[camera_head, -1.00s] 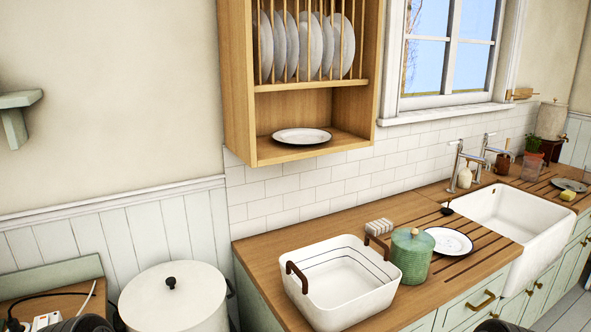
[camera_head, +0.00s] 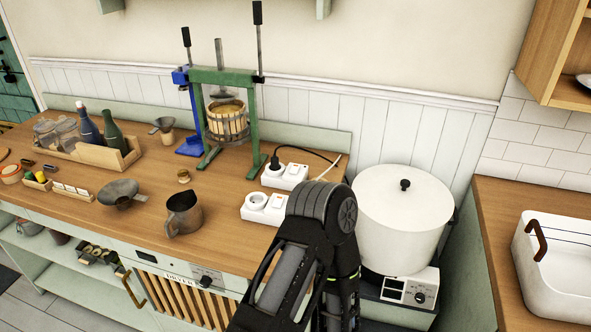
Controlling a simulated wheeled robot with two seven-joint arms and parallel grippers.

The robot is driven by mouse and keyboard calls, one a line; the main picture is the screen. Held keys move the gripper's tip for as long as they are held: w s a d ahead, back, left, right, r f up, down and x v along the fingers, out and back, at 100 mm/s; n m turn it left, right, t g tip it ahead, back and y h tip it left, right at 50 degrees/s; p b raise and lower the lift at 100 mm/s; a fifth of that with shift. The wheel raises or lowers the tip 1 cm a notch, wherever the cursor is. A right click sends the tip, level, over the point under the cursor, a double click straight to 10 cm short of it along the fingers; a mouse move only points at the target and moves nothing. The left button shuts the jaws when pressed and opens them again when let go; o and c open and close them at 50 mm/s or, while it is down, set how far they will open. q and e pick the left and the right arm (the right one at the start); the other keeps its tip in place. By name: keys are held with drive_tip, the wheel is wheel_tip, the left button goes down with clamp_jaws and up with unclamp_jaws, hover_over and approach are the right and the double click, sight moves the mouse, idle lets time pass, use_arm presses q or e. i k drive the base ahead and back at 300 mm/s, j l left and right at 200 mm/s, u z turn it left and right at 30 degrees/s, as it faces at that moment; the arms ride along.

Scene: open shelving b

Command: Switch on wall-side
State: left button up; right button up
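Two white socket-and-switch units lie on the wooden counter. The wall-side unit (camera_head: 284,176) is the farther one, with a black plug in its socket and a black cable running right. Its rocker switch (camera_head: 294,170) faces up; I cannot tell its position. The nearer unit (camera_head: 258,210) has an empty round socket and a switch; its right end is close to my black arm in the picture. That arm rises from the bottom centre, and I cannot tell which arm it is. No gripper fingertips show, so I cannot see either gripper's opening.
A green fruit press (camera_head: 226,115) stands behind left of the units. A metal jug (camera_head: 183,212) and funnel (camera_head: 122,194) are on the counter to the left. A large white lidded pot (camera_head: 402,215) stands right, on a hot plate (camera_head: 410,290). Counter between jug and units is clear.

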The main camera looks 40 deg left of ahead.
sight(294, 170)
drive_tip(key=u, duration=1.7)
